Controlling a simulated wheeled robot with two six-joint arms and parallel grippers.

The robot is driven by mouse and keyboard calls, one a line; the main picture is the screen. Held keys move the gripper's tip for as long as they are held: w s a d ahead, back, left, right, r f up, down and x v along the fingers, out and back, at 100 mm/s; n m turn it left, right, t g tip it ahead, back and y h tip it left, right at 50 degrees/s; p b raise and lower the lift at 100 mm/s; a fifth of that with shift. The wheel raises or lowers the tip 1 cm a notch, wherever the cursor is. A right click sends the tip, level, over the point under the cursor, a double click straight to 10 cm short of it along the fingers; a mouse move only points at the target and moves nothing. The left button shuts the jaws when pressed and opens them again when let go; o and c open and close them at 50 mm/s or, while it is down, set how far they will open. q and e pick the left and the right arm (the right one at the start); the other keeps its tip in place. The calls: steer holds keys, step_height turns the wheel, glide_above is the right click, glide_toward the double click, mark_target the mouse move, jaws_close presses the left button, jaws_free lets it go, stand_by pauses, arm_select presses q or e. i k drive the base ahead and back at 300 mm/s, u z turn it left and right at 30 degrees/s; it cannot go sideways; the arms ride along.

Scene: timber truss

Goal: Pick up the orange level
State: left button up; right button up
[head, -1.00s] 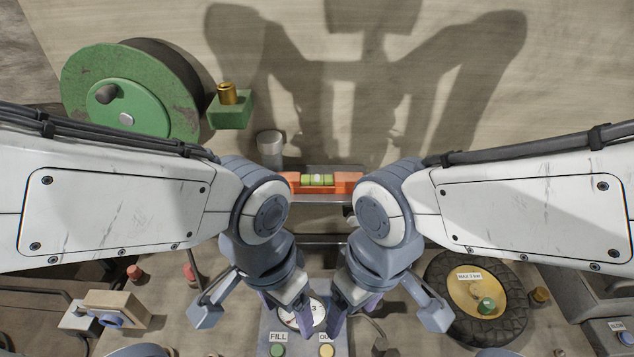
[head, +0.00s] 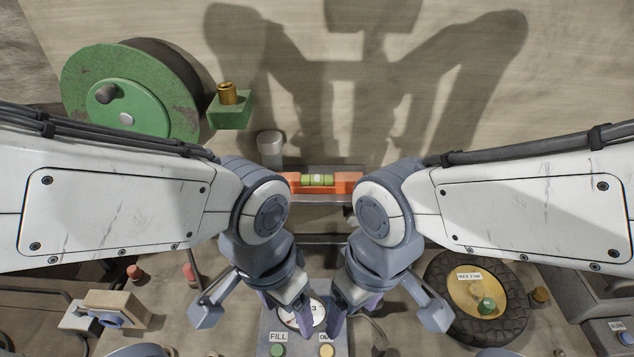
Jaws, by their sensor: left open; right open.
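The orange level (head: 345,183) lies on a narrow metal shelf at the wall in the head view. A green vial shows at its middle, and its ends are partly hidden behind my two wrists. My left gripper (head: 256,316) is open and empty, below and left of the level in the picture. My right gripper (head: 388,318) is open and empty, below and right of it. Both are apart from the level and close to each other at their inner fingers, over a gauge box.
The gauge box (head: 268,335) with FILL button stands between the grippers. A green reel (head: 150,95), a green block with brass fitting (head: 230,110) and a grey cup (head: 270,148) are at the upper left. A tyre (head: 505,325) lies right, a wooden block (head: 118,308) left.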

mark_target(339, 184)
steer(key=u, duration=2.55)
steer(key=k, duration=0.9)
steer(key=z, duration=0.85)
